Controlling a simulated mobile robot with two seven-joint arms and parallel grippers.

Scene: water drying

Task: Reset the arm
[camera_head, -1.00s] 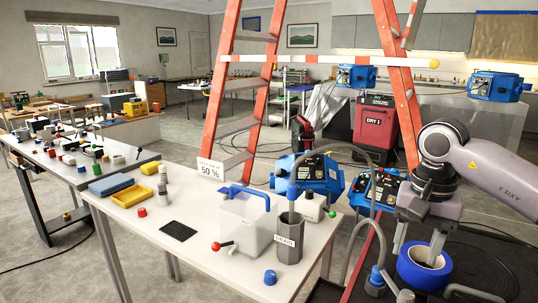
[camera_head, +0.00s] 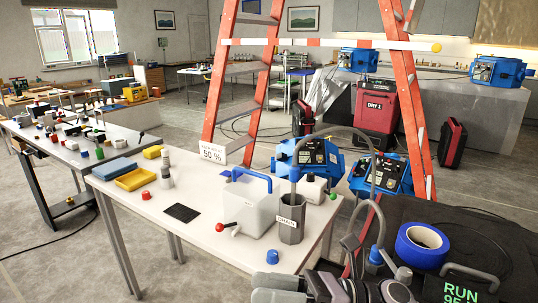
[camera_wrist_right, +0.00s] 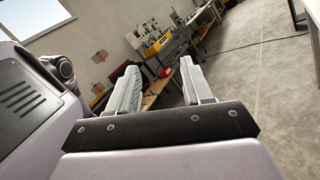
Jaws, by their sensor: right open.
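My right gripper (camera_head: 262,288) is low at the bottom edge of the head view, its fingers pointing left, in front of the white table. In the right wrist view its two pale fingers (camera_wrist_right: 160,78) stand apart with nothing between them. A blue tape roll (camera_head: 402,243) lies on the dark surface at the right, apart from the gripper. My left gripper is in neither view.
An orange ladder (camera_head: 420,130) stands behind. Blue machines (camera_head: 308,158) sit on the floor.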

